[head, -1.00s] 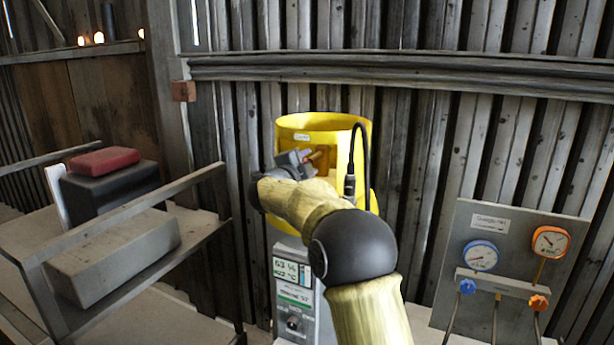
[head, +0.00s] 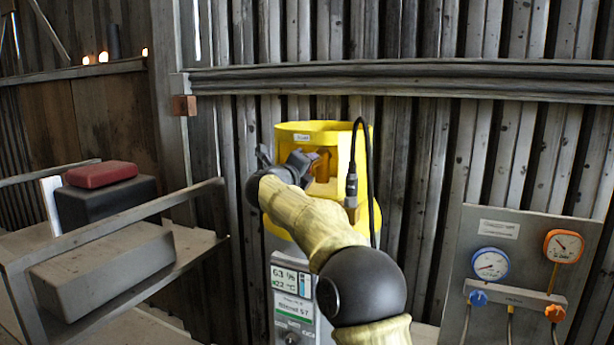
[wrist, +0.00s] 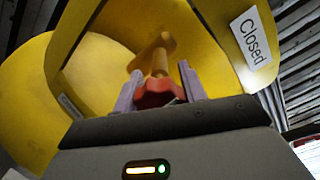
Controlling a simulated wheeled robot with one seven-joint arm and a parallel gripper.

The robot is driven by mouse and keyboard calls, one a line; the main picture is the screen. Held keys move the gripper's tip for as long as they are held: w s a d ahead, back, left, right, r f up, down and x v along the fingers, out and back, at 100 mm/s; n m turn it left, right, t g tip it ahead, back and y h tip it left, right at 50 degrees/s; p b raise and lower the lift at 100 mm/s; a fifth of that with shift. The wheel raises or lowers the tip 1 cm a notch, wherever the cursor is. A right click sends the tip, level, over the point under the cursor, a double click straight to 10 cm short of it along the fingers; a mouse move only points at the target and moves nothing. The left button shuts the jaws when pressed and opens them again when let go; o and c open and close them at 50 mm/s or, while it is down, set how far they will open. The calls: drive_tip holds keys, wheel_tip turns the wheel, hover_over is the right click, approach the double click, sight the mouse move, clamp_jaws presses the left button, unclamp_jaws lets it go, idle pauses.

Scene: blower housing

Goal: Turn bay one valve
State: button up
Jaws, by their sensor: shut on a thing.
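The yellow housing (head: 345,132) stands against the plank wall with an opening in its front. Inside it, an orange-brown valve part (head: 320,165) shows in the head view. In the wrist view, a red knob (wrist: 158,95) sits on an orange stem (wrist: 160,60) inside the yellow housing (wrist: 110,70). In the head view my gripper (head: 284,160) is at the housing's opening, partly hidden by my wrist. A label (wrist: 252,38) on the housing reads "Closed".
A black cable (head: 362,150) loops down the housing's right side. A grey display unit (head: 290,290) stands below. A gauge panel (head: 505,228) with blue and orange knobs is at right. A shelf (head: 120,245) with boxes is at left.

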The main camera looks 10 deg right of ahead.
drive_tip(key=shift+f+m, duration=0.2)
drive_tip(key=shift+m, duration=0.3)
drive_tip(key=shift+b, duration=0.3)
drive_tip(key=o, duration=1)
drive_tip(key=shift+r, duration=0.1)
drive_tip(key=shift+c, duration=0.2)
drive_tip(key=shift+s, duration=0.1)
drive_tip(key=b+v, duration=0.4)
drive_tip(key=v, duration=1.3)
drive_tip(key=shift+a, duration=0.15)
